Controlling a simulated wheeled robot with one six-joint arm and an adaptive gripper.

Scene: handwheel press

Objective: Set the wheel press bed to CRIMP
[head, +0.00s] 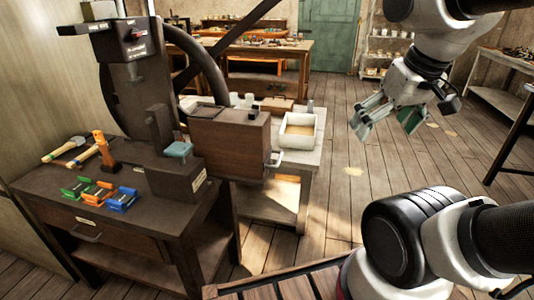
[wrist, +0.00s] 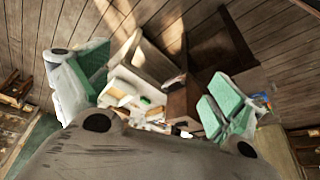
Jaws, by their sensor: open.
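The wheel press (head: 135,85) stands on a dark wooden bench at the left of the head view. Its large dark handwheel (head: 205,60) shows behind the column, partly hidden. A small teal block (head: 179,150) sits on the low part in front of the column, with a pale label (head: 199,181) below it. I cannot read that label or tell the bed's setting. My gripper (head: 390,124) is open and empty, in the air over the floor at the right, well apart from the press. Its green-padded fingers also show in the wrist view (wrist: 155,95), spread wide.
Green, orange and blue blocks (head: 98,192) and hammers (head: 85,152) lie on the press bench (head: 60,200). A brown box with a handle (head: 230,145) juts out right of the press. A white tray (head: 300,130) stands on a side table. The floor (head: 400,165) is clear.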

